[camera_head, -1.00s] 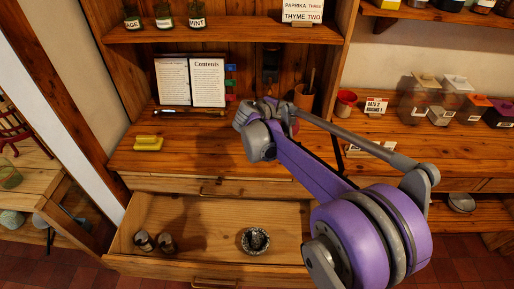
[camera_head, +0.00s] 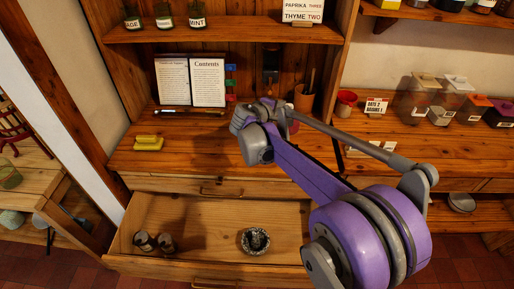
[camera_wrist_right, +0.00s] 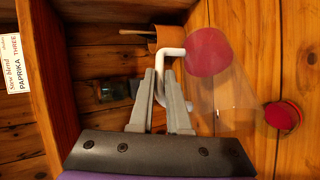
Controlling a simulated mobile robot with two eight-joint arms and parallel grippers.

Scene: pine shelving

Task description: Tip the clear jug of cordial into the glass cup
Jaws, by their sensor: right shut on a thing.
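My right gripper (camera_wrist_right: 160,95) is shut on the white handle (camera_wrist_right: 190,98) of the clear jug (camera_wrist_right: 235,90). Red cordial (camera_wrist_right: 207,52) shows through the jug's clear wall in the right wrist view. In the head view my right gripper (camera_head: 268,107) is over the wooden worktop, and my own wrist hides most of the jug; a bit of red shows beside it. A small dark glassy thing (camera_wrist_right: 107,92) is beyond the fingers in the right wrist view; I cannot tell whether it is the glass cup. My left gripper is not in view.
A brown pot with sticks (camera_head: 304,97) and a red pot (camera_head: 346,102) are right of my gripper. An open book (camera_head: 190,82) and a yellow block (camera_head: 149,143) are left. The open drawer (camera_head: 205,215) below holds a few things.

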